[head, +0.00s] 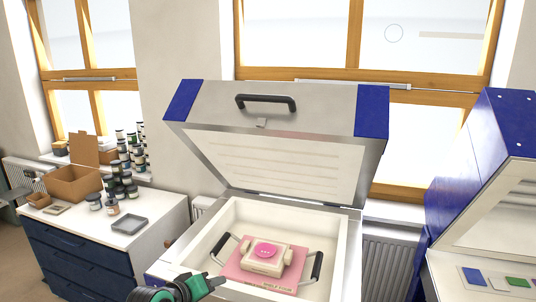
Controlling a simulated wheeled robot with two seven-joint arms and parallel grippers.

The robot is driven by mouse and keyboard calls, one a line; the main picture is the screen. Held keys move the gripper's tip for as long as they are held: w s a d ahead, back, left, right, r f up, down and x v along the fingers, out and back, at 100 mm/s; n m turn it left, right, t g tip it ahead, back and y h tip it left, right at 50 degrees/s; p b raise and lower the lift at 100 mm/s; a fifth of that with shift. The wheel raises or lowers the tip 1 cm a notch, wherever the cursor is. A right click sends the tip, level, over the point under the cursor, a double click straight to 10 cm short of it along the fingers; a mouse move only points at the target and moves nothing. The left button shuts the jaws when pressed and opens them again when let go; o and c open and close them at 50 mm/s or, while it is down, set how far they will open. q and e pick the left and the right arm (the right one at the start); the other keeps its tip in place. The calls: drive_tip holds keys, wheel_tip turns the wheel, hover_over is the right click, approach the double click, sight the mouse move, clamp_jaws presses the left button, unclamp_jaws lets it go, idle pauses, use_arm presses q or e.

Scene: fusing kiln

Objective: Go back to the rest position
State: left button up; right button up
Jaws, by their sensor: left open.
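My left gripper (207,284) shows at the bottom of the head view, in front of the near left corner of the open kiln (338,216). It is open and looks empty. The kiln's lid (280,118) stands raised, with a black handle on its front. Inside the kiln lies a pink board (237,274) with a cream block (265,262) on it, topped by a pink oval piece (265,250). Black-gripped handles (316,266) stand at both sides of the board. The gripper is apart from the block. My right gripper is not in view.
At left, a dark blue drawer cabinet (85,262) carries a cardboard box (74,184), several jars (113,207) and a grey tray (130,225). At right stands another blue-sided unit (470,165) with coloured tiles (517,282) in front. A radiator (383,265) is under the window.

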use_arm(q)
drive_tip(key=s+a+f+m+g+y, duration=0.2)
drive_tip(key=s+f, duration=0.4)
drive_tip(key=s, duration=0.3)
drive_tip(key=s+a+f+m+g+y, duration=0.1)
drive_tip(key=s+a+f, duration=0.1)
drive_tip(key=s+f, duration=0.6)
drive_tip(key=s+a+f+m+g+y, duration=0.1)
drive_tip(key=s+a+g, duration=0.1)
drive_tip(key=s, duration=0.7)
drive_tip(key=s+a+m+g+y, duration=0.2)
drive_tip(key=s, duration=0.7)
wheel_tip(320, 180, down, 32)
drive_tip(key=s+g, duration=0.1)
drive_tip(key=s, duration=0.1)
drive_tip(key=s+a+f, duration=0.1)
drive_tip(key=s+f, duration=0.8)
drive_tip(key=s+a+f+g, duration=0.1)
drive_tip(key=s+a+f, duration=0.1)
drive_tip(key=s+f, duration=0.7)
drive_tip(key=shift+s+a+f, duration=0.2)
drive_tip(key=shift+a+f, duration=0.05)
drive_tip(key=shift+f, duration=0.35)
